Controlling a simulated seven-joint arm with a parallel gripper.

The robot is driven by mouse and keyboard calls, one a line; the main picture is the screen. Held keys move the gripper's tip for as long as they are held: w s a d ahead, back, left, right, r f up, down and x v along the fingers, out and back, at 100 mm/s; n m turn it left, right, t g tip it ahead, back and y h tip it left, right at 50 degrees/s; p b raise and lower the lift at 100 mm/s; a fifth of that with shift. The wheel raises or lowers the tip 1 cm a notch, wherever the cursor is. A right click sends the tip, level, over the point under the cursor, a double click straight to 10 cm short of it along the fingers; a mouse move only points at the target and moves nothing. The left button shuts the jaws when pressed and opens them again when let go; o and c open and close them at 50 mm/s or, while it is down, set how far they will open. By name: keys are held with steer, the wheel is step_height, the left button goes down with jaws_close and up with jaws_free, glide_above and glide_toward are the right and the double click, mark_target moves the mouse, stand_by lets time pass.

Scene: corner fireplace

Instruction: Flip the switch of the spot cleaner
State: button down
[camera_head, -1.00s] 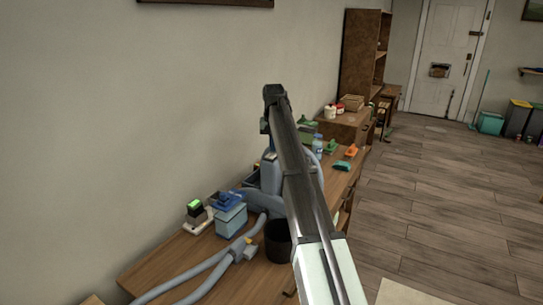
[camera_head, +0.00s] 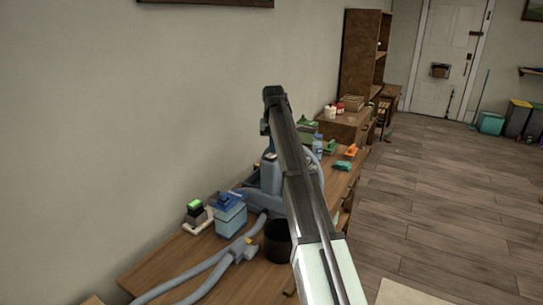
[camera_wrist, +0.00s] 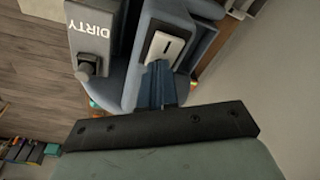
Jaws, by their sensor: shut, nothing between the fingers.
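The spot cleaner (camera_head: 270,174) stands on the wooden table in the head view, a grey-blue machine with a hose, partly hidden behind my arm. In the wrist view its body (camera_wrist: 131,80) fills the upper middle, beside a grey tank marked DIRTY (camera_wrist: 88,38). Its switch (camera_wrist: 166,46) is a pale plate with a small dark mark, set in a dark recess. My gripper (camera_wrist: 158,66) is shut and empty, its fingertips at the lower edge of the switch plate. I cannot tell whether they touch it. The head view does not clearly show the fingers.
The table (camera_head: 180,258) also holds a light-blue box (camera_head: 230,215), a grey hose (camera_head: 215,270), a black cup (camera_head: 278,240) and a green-topped item (camera_head: 195,210). Bottles and brushes stand farther back. A wall runs along the left; the floor to the right is open.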

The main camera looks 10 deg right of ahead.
step_height(320, 180, up, 7)
steer(key=shift+f, duration=0.15)
stand_by(0.7)
